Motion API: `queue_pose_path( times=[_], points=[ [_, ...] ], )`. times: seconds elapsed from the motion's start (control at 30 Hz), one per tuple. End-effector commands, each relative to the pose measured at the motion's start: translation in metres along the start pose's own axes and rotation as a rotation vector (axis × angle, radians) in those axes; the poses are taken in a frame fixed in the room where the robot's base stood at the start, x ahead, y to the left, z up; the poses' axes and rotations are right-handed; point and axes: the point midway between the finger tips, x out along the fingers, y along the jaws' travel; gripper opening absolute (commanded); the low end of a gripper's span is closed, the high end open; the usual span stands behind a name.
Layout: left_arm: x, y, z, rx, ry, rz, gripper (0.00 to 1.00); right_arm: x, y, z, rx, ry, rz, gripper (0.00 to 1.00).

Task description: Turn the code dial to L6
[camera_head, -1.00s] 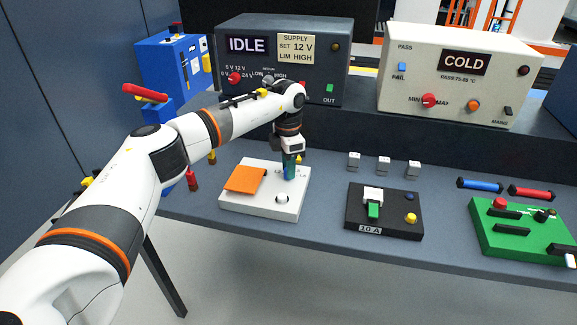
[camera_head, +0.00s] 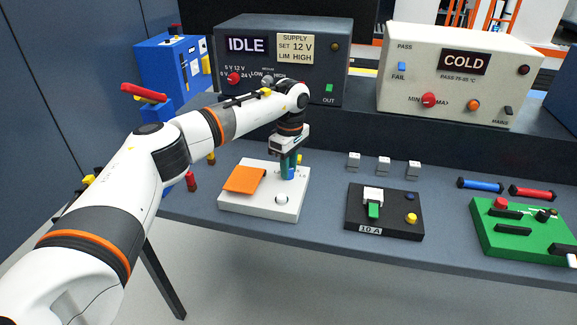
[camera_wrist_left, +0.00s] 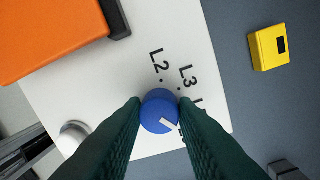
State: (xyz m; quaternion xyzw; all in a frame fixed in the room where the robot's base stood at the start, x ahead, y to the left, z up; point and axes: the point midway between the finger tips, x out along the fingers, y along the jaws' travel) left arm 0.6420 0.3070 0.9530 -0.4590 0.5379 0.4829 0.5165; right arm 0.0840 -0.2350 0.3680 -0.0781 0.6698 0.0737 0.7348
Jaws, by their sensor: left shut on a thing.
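The code dial (camera_wrist_left: 160,108) is a round blue knob on a white panel (camera_wrist_left: 60,100). In the left wrist view its white pointer line faces down and right. Labels L2 and L3 and part of another L label are printed above and to the right of it; other labels are hidden by my fingers. My left gripper (camera_head: 288,174) points down over the panel (camera_head: 250,205) in the head view. Its green fingers are shut on the dial, one on each side. In the head view a little of the blue dial shows between the fingers. My right gripper is not in view.
An orange flap (camera_head: 245,180) and a white round knob (camera_head: 281,199) are on the same panel. A yellow block (camera_wrist_left: 270,47) lies beside it. A black 10 A box (camera_head: 384,212), white cubes (camera_head: 384,163) and a green board (camera_head: 522,230) stand to the right.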

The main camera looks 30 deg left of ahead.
Motion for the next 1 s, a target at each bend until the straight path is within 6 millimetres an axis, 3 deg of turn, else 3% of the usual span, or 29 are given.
queue_pose_path(
  times=[0.4,1.0],
  points=[
    [-0.0009,-0.0004,-0.0011,0.214,-0.008,-0.003,0.03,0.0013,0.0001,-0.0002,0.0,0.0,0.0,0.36],
    [-0.0008,-0.0003,-0.0011,0.252,-0.01,-0.002,0.03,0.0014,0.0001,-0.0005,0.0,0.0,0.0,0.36]
  ],
)
